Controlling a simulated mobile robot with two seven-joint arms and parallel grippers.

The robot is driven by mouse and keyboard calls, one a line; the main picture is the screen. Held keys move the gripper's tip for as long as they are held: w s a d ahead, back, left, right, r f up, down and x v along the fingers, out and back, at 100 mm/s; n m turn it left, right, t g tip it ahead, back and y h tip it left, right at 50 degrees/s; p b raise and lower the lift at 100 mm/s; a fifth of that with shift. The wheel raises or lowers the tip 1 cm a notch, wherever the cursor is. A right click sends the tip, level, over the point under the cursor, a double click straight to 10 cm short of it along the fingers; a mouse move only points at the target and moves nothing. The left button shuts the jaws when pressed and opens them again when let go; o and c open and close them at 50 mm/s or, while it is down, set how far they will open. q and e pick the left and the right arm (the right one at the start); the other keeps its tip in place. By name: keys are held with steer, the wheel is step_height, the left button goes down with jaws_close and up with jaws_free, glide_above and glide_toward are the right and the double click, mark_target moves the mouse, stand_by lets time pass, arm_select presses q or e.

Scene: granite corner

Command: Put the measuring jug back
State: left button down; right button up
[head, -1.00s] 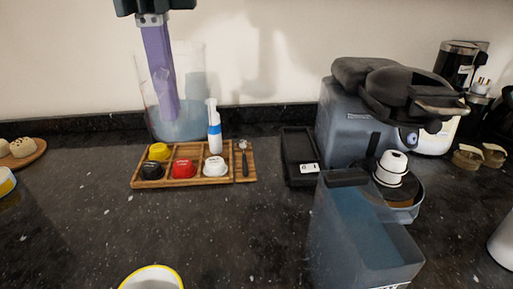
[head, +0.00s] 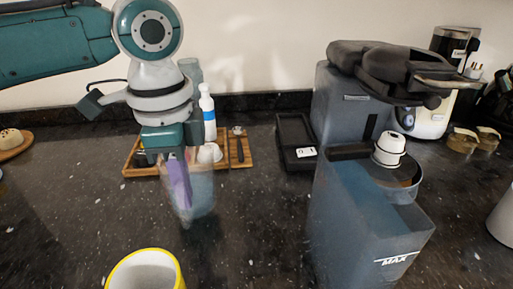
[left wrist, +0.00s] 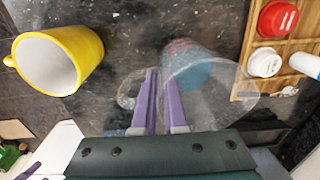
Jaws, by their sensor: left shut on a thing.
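The measuring jug (head: 202,196) is clear with a bluish base. In the head view it appears low over the counter, in front of the wooden tray. Whether it touches the counter is unclear. In the left wrist view the jug (left wrist: 205,68) lies just beyond the purple fingers, its clear handle around them. My left gripper (head: 180,190) is shut on the jug, and it also shows in the left wrist view (left wrist: 160,105). My right gripper is in neither view.
A yellow cup (head: 145,272) stands at the front. The wooden tray (head: 130,165) holds capsules, with a white bottle (head: 208,112) behind. A black scale (head: 293,140) and grey coffee machine (head: 340,110) with water tank (head: 345,220) stand right. Bare counter (head: 255,215) lies between.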

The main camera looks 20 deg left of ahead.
arm_select(q)
steer(key=shift+f, duration=1.25)
steer(key=c, duration=1)
jaws_free()
steer(key=shift+f, duration=0.1)
steer(key=shift+o, duration=0.2)
steer(key=r, duration=0.6)
steer(key=r+p, duration=0.1)
steer(key=r, duration=0.5)
steer(key=shift+s+d+r, duration=0.1)
steer(key=shift+s+r, duration=0.05)
steer(key=shift+s, duration=0.05)
